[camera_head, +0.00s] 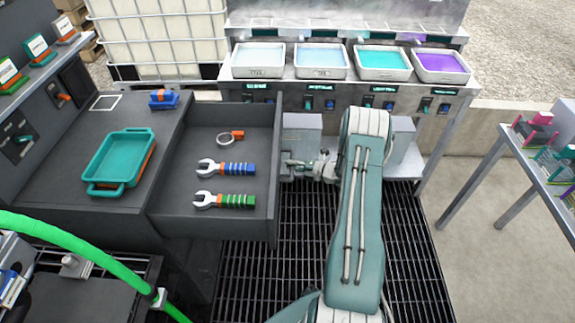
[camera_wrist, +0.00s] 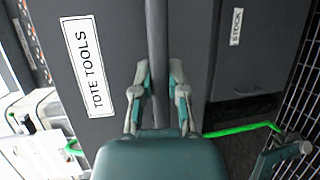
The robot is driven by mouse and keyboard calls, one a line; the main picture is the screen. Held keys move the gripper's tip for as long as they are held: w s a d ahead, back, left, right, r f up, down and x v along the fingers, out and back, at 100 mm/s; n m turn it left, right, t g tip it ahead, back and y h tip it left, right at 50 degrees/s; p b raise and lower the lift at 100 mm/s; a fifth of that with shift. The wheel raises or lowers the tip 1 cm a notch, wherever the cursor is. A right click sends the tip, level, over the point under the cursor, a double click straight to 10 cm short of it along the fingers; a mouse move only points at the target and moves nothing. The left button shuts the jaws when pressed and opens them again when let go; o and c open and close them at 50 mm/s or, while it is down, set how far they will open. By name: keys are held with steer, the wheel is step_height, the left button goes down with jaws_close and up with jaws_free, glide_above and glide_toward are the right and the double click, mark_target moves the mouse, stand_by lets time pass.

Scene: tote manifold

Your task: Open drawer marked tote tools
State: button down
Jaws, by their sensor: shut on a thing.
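The tote tools drawer (camera_head: 183,222) stands pulled out from the dark cabinet at centre left, with its inside showing. In it lie a wrench with a blue handle (camera_head: 238,169), a wrench with a green handle (camera_head: 238,201) and a ring with an orange part (camera_head: 228,137). My gripper (camera_head: 290,164) is at the drawer's outer front face, partly hidden by my arm. In the wrist view the drawer front bears a white TOTE TOOLS label (camera_wrist: 87,65). My gripper there (camera_wrist: 159,78) is shut on the dark vertical handle bar (camera_wrist: 157,35).
A teal tray (camera_head: 122,158) and a blue-orange item (camera_head: 163,99) sit on the cabinet top. Several basins of liquid (camera_head: 383,62) line the back bench. A green hose (camera_head: 85,258) crosses the lower left. A side table (camera_head: 553,190) stands right. Dark floor grating (camera_head: 410,250) lies below.

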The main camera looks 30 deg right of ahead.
steer(key=shift+f, duration=0.2)
steer(key=c, duration=0.6)
jaws_free()
steer(key=shift+c, duration=0.2)
steer(key=shift+d, duration=0.1)
steer(key=v, duration=1.2)
steer(key=shift+w, duration=0.1)
